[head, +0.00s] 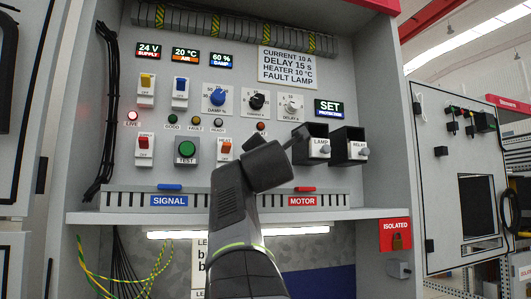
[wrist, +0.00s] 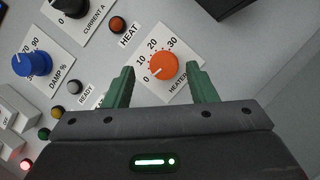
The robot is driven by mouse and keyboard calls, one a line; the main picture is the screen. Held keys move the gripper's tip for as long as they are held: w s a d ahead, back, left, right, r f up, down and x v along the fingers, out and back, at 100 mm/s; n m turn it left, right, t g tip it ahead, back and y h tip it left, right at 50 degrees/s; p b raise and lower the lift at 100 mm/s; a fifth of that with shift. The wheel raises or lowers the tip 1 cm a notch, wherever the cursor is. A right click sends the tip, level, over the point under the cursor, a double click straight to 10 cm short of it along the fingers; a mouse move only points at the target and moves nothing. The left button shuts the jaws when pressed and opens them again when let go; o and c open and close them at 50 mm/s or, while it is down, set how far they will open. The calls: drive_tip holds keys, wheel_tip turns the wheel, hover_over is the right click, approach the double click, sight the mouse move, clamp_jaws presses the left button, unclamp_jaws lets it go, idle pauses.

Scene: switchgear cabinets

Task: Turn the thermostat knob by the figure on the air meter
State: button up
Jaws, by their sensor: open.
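The thermostat knob (wrist: 162,66) is orange, on a white plate marked HEATER with a scale showing 10, 20 and 30. Its white mark appears to point to the lower left, near the low end of the scale. My gripper (wrist: 161,80) is open, its two green fingers on either side of the knob in the wrist view, apart from it. Whether the fingertips are level with the knob in depth I cannot tell. In the head view my arm covers the knob.
A card (head: 287,67) reads current 10 A, delay 15 s, heater 10 °C, fault lamp. The blue damp knob (wrist: 32,64) and black current knob (wrist: 72,6) lie left of my fingers. Black LAMP (head: 317,144) and RELAY (head: 352,146) boxes stick out at right.

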drive_tip(key=x, duration=0.3)
drive_tip(key=shift+w+f+p, duration=0.25)
drive_tip(key=shift+w+p, duration=0.15)
drive_tip(key=shift+c, duration=0.4)
drive_tip(key=c, duration=0.9)
